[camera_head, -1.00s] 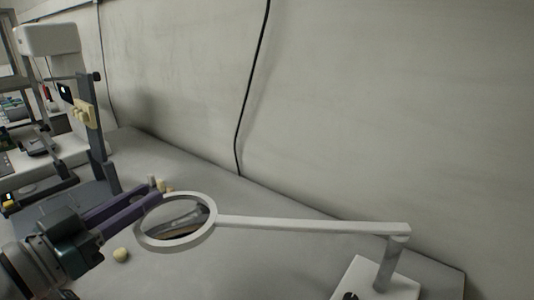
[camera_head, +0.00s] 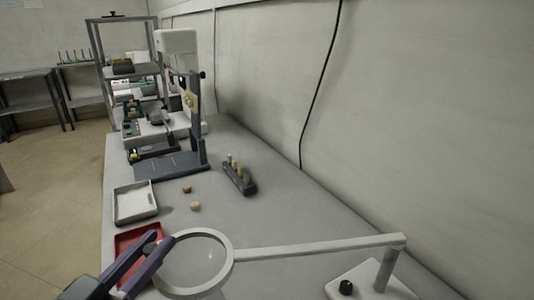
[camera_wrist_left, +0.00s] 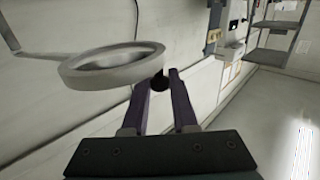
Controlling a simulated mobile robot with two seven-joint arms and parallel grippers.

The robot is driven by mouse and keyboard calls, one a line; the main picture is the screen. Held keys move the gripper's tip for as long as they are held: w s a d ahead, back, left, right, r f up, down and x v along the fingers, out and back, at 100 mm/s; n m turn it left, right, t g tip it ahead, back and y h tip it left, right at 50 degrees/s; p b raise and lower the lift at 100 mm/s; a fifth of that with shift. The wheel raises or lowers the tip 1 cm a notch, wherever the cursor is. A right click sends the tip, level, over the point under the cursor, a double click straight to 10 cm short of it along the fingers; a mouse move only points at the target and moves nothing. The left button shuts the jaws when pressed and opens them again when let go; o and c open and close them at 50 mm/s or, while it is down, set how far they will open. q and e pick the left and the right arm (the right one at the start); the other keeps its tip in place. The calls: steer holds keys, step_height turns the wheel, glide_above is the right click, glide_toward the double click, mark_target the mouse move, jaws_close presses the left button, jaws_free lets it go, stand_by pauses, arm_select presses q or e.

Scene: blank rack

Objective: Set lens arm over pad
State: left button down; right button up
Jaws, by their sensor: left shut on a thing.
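A white lens ring (camera_head: 231,262) sits on the end of a long white lens arm (camera_head: 318,248). The arm joins a post on a white base (camera_head: 368,283) at the lower right. My left gripper (camera_head: 163,243) has its purple fingers at the ring's left edge. In the left wrist view a small dark knob (camera_wrist_left: 160,82) on the ring's side lies between the fingers, and the gripper is shut on it. A red tray-like piece (camera_head: 124,242) lies left of the ring, partly behind the fingers. I cannot tell whether it is the pad. My right gripper is out of view.
A white tray (camera_head: 119,204) lies behind the red piece. Two small tan pieces (camera_head: 195,206) and a dark rack with vials (camera_head: 240,178) stand on the grey bench. Tall instruments stand further back. The wall runs along the right.

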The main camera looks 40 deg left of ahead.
arm_select(q)
steer(key=shift+s+d, duration=0.1)
steer(key=shift+s, duration=0.05)
steer(key=c, duration=0.7)
jaws_free()
steer(key=v, duration=0.9)
steer(key=shift+s+d+b, duration=0.2)
steer(key=shift+s+b, duration=0.2)
steer(key=shift+b, duration=0.05)
steer(key=shift+s, duration=0.1)
